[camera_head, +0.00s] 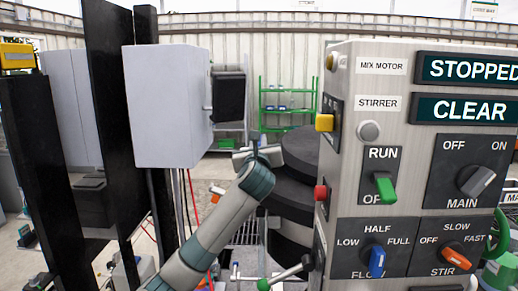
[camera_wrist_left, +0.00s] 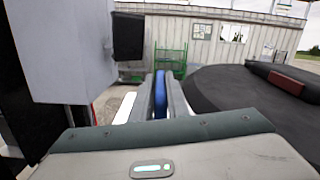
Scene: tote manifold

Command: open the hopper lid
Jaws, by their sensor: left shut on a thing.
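My left gripper (camera_head: 246,155) is in the middle of the head view, in front of the dark round hopper top. In the left wrist view its two fingers (camera_wrist_left: 161,98) are shut on a blue upright bar (camera_wrist_left: 160,90), probably a handle. A dark round lid-like disc (camera_wrist_left: 225,95) lies just right of the fingers in the wrist view, with a dark red block (camera_wrist_left: 287,80) on it. The disc also shows in the head view (camera_head: 303,150), partly hidden by the control panel. How the bar joins the disc is hidden. My right gripper is not in view.
A control panel (camera_head: 400,135) with knobs and displays reading STOPPED and CLEAR stands close at right. A grey box (camera_head: 167,105) and dark posts (camera_head: 110,110) stand at left. A lever with a green knob (camera_head: 264,284) is low in front. A green rack (camera_head: 287,95) is far behind.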

